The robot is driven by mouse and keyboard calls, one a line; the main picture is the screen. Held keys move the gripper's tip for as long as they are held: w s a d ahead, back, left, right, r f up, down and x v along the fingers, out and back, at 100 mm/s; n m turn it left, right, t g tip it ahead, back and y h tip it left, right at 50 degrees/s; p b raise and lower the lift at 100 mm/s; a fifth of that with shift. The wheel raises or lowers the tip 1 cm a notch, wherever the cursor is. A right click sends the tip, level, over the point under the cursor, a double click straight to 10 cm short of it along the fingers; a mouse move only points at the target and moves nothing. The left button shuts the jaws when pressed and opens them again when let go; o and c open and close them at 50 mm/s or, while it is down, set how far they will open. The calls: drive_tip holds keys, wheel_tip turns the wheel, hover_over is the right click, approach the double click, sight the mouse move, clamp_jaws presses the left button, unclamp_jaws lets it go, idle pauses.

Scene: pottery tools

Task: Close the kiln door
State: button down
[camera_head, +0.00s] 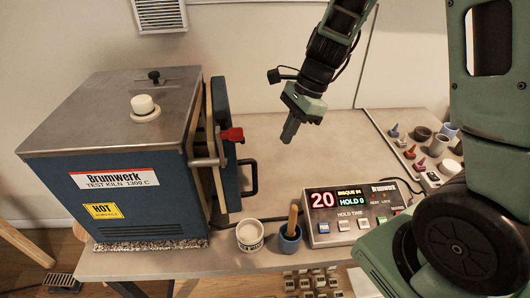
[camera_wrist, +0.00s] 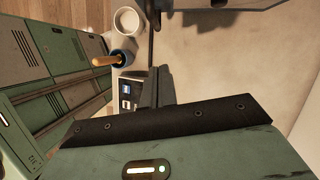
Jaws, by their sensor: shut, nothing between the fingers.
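The blue kiln (camera_head: 120,160) with a grey top stands on the left of the table. Its door (camera_head: 230,155) on the right side is ajar, with a gap between it and the kiln body. The door has a black handle (camera_head: 252,178), and a red-tipped latch lever (camera_head: 231,134) shows beside it. My gripper (camera_head: 289,131) is shut and empty, pointing down above the table to the right of the door and apart from it. In the wrist view the dark fingers (camera_wrist: 155,88) are together. A blue-grey edge, probably the door (camera_wrist: 215,4), shows at the top there.
A white cup (camera_head: 250,236) and a blue pot with a wooden-handled tool (camera_head: 290,238) stand at the front edge. A control box (camera_head: 350,214) sits right of them. Small pots and tools (camera_head: 420,140) are on the right. The table behind is clear.

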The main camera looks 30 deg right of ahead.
drive_tip(key=a+f+p, duration=0.1)
drive_tip(key=a+f, duration=0.4)
drive_tip(key=a, duration=0.1)
drive_tip(key=shift+w+p, duration=0.25)
drive_tip(key=shift+p, duration=0.15)
drive_tip(key=shift+s+a+r, duration=0.1)
drive_tip(key=shift+s+a, duration=0.1)
drive_tip(key=shift+a, duration=1.7)
